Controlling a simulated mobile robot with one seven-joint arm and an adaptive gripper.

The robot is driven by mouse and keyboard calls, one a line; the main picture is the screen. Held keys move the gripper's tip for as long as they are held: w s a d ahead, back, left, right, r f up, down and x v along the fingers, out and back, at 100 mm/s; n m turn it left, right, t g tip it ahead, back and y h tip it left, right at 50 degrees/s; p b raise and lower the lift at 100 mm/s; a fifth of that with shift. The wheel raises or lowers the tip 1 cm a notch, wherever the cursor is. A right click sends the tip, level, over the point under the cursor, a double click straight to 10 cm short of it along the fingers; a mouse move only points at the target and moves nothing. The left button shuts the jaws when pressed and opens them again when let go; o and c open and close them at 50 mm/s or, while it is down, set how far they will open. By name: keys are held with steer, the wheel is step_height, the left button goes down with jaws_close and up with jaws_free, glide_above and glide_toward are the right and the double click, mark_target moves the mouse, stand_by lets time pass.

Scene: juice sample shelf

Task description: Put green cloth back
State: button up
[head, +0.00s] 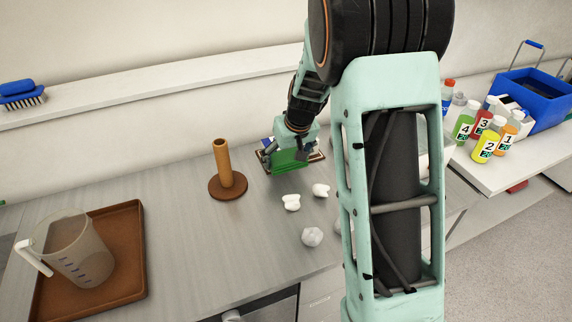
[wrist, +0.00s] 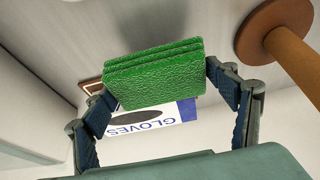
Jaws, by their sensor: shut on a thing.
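The green cloth (head: 290,161) is a folded, layered stack near the back of the grey counter. My gripper (head: 287,154) is shut on it from above. In the wrist view the cloth (wrist: 155,78) spans between the two fingers of my gripper (wrist: 160,84), with its textured layers showing. A white and blue box marked GLOVES (wrist: 150,118) is close by the cloth, partly hidden by it. A small brown-edged tray (head: 317,157) shows around the cloth; whether the cloth touches it I cannot tell.
A brown upright holder (head: 224,165) stands left of the cloth. Crumpled white pieces (head: 291,202) lie in front. A brown tray (head: 120,285) with a clear jug (head: 78,250) is at left. Numbered bottles (head: 489,145) and a blue basket (head: 535,105) stand at right.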

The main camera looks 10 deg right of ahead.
mark_target(286, 175)
steer(key=shift+w+f, duration=0.2)
steer(key=shift+f, duration=1.55)
steer(key=shift+f, duration=0.15)
steer(key=shift+f+b, duration=0.15)
steer(key=shift+b, duration=0.15)
steer(key=o, duration=1.1)
